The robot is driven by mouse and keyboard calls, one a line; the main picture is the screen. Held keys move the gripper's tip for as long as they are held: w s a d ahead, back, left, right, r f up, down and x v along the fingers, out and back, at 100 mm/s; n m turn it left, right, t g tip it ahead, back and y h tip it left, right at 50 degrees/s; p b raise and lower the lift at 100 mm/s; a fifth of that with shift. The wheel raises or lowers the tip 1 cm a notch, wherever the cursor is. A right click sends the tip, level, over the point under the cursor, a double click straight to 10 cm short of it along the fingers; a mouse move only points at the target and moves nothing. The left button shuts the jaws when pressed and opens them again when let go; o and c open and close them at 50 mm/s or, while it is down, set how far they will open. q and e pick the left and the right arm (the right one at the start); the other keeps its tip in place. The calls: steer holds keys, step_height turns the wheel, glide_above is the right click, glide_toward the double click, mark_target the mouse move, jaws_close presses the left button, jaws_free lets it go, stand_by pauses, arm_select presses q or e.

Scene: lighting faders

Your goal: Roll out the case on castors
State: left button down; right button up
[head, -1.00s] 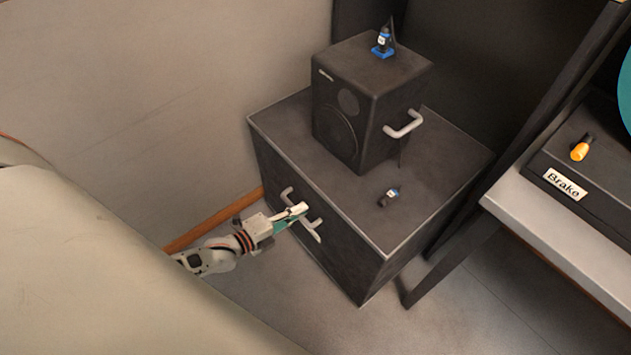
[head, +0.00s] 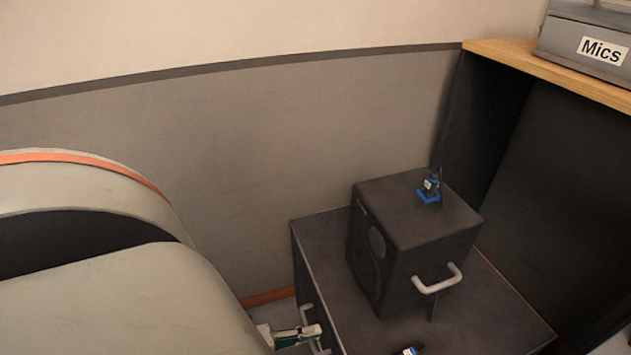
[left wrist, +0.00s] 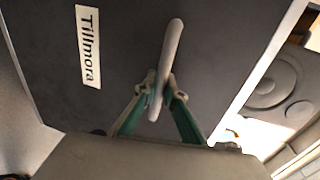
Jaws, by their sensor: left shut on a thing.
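The dark case (head: 318,245) stands low against the wall in the head view, its lower part cut off by the picture's bottom edge. In the left wrist view its front (left wrist: 120,55) carries a white "Tillmora" label (left wrist: 88,47) and a pale bar handle (left wrist: 172,45). My left gripper (head: 312,332) is at the case's front in the head view. In the left wrist view its two green-sided fingers (left wrist: 161,90) are closed on the handle, one on each side of the bar. The castors are hidden. My right gripper is not in view.
A black speaker (head: 400,285) with a grey side handle (head: 437,279) stands on the case. A small blue-based item (head: 429,191) sits on the speaker, and another small blue item (head: 409,351) lies on the case. A grey "Mics" box (head: 575,45) rests on a wooden shelf (head: 500,52) at right.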

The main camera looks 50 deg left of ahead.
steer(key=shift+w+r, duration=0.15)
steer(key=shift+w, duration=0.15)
arm_select(q)
steer(key=c, duration=2.4)
jaws_free()
steer(key=shift+o, duration=0.2)
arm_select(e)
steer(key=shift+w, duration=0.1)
arm_select(q)
steer(key=v, duration=1.2)
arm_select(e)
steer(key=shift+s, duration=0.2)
arm_select(q)
steer(key=shift+s, duration=0.15)
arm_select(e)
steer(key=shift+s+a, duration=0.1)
